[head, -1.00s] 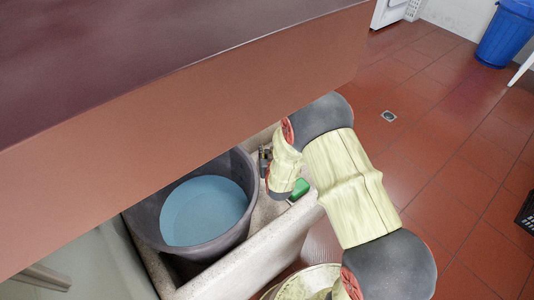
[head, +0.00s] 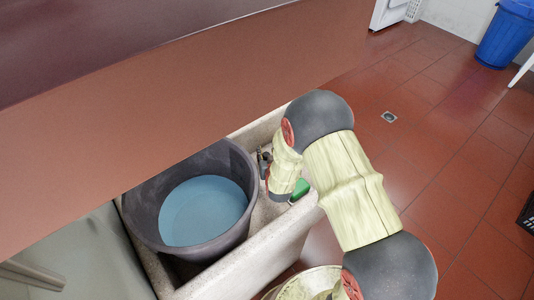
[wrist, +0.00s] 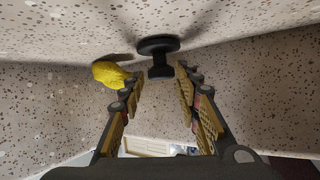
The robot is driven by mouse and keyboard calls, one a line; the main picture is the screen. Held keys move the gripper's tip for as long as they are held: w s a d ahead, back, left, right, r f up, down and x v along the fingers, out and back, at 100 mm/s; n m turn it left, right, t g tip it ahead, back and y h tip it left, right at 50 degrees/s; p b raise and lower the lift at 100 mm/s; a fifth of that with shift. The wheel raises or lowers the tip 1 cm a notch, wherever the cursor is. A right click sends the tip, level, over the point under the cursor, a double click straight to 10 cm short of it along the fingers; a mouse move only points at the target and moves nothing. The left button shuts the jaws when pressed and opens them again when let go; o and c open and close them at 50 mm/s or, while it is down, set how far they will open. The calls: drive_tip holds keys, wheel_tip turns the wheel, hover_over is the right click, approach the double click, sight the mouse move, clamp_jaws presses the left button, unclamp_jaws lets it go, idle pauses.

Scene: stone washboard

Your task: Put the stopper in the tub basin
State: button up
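The stopper (wrist: 158,46), a black piece with a wide disc and a narrower stem, shows at the top middle of the wrist view against speckled stone. My gripper (wrist: 159,76) is open, with one finger on each side of the stopper's lower end. I see no finger clearly touching it. In the head view, the speckled stone basin (head: 238,270) holds a dark tub (head: 236,165) with blue water. My arm reaches down at the basin's right side, and it mostly hides my gripper; the stopper cannot be made out there.
A yellow lump (wrist: 110,73) lies on the stone left of the stopper. A green item (head: 300,189) sits on the basin's right edge. A large red-brown surface (head: 190,110) covers the upper left. A blue bin (head: 506,35) stands far right; the tiled floor between is open.

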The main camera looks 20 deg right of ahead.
drive_tip(key=shift+o, duration=0.5)
drive_tip(key=shift+r+p, duration=0.7)
drive_tip(key=p+v, duration=0.3)
drive_tip(key=v, duration=0.9)
wheel_tip(320, 180, up, 18)
drive_tip(key=s+a+n+g+y, duration=0.1)
drive_tip(key=s+a+g+y, duration=0.1)
drive_tip(key=g, duration=0.1)
drive_tip(key=s+d+r+g, duration=0.1)
drive_tip(key=s+r, duration=0.3)
drive_tip(key=s, duration=0.3)
drive_tip(key=s+d+r+g, duration=0.1)
drive_tip(key=s+r, duration=0.3)
drive_tip(key=s, duration=0.4)
drive_tip(key=s+d+r+n+g, duration=0.1)
drive_tip(key=s+r+g, duration=0.1)
drive_tip(key=s+r, duration=0.3)
drive_tip(key=s, duration=0.2)
drive_tip(key=shift+s+h, duration=0.3)
drive_tip(key=shift+s, duration=0.1)
